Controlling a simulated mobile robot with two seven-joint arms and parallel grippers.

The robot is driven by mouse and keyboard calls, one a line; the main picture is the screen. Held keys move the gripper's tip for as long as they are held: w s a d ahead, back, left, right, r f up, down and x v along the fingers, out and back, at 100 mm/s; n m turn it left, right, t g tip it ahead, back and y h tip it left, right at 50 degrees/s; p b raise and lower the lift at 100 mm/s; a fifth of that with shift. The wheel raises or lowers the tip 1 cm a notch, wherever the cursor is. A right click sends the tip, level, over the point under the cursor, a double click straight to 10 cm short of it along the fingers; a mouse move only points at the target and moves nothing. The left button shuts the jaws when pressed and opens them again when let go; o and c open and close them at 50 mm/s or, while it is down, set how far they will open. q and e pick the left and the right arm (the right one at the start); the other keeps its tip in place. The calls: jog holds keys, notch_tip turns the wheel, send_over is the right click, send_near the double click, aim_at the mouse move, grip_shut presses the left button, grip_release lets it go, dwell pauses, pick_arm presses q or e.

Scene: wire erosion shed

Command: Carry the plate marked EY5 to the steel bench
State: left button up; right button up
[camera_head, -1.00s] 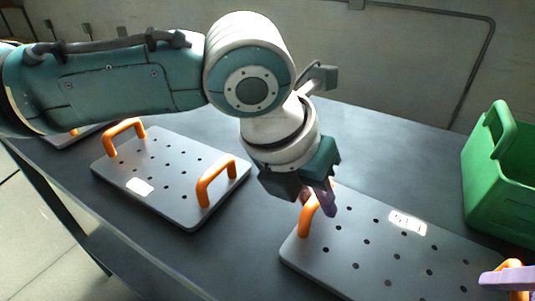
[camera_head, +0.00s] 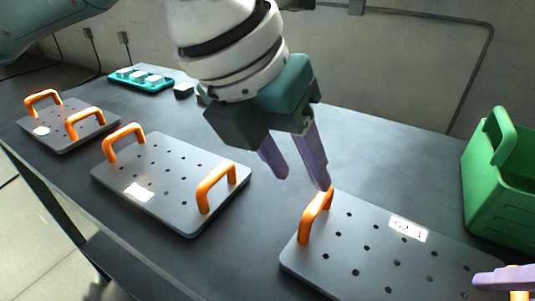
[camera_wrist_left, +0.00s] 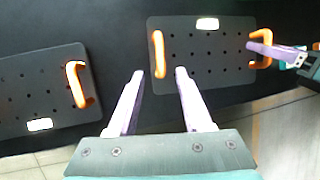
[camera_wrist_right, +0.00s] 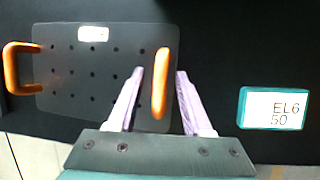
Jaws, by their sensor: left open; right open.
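The nearest plate (camera_head: 370,255), grey with rows of holes and two orange handles, lies flat on a dark bench top (camera_head: 258,225). Its white label (camera_head: 408,229) is too small to read, so I cannot tell whether it is EY5. My left gripper (camera_head: 303,183) is open and empty, just above the plate's left handle (camera_head: 316,214). In the left wrist view, that handle (camera_wrist_left: 158,53) appears between the fingertips. My right gripper (camera_wrist_right: 158,72) is open, with its fingers on either side of the right handle (camera_wrist_right: 160,85). In the head view only part of it shows at the lower right edge.
Two more handled plates, a middle one (camera_head: 160,185) and a smaller far-left one (camera_head: 62,128), lie along the bench. A teal tray (camera_head: 141,79) stands behind. A green bin (camera_head: 505,180) stands at the right. A sign reading EL6 50 (camera_wrist_right: 273,108) lies beside the nearest plate.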

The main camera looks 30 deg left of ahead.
jog(key=shift+r, duration=0.1)
pick_arm(q)
jog(key=v, duration=0.2)
jog(key=shift+s+r, duration=0.15)
jog(key=shift+r, duration=0.15)
pick_arm(e)
jog(key=v, duration=1.2)
